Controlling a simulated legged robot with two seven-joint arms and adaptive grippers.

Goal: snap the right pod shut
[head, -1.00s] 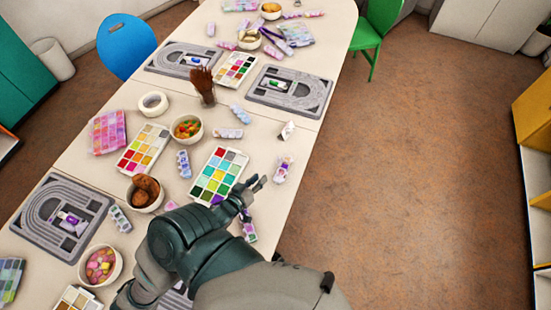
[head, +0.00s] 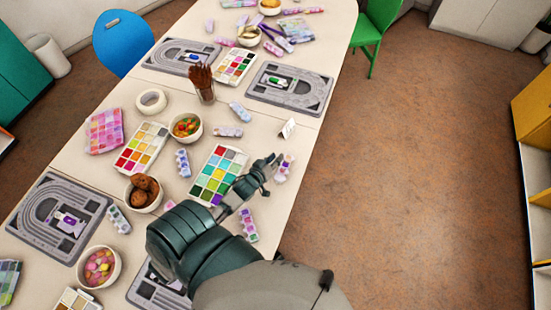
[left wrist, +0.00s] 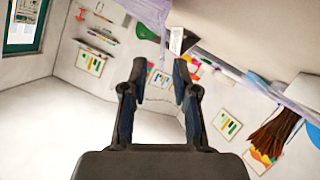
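A small pod of clear compartments with purple and pink beads (head: 284,167) lies at the right edge of the table in the head view. Whether its lid is up is too small to tell. My left gripper (head: 272,170) is just left of this pod, very close; I cannot tell whether they touch. In the left wrist view its two fingers (left wrist: 160,75) are apart with nothing between them. A pale translucent piece (left wrist: 150,14) shows beyond the fingertips at the top of that view. My right gripper is not in view.
A paint palette (head: 219,174) lies left of the gripper, and another pod (head: 248,225) lies below it. A small white folded card (head: 287,128) stands above the bead pod. A grey bead board (head: 290,88) lies farther up. The floor right of the table is clear.

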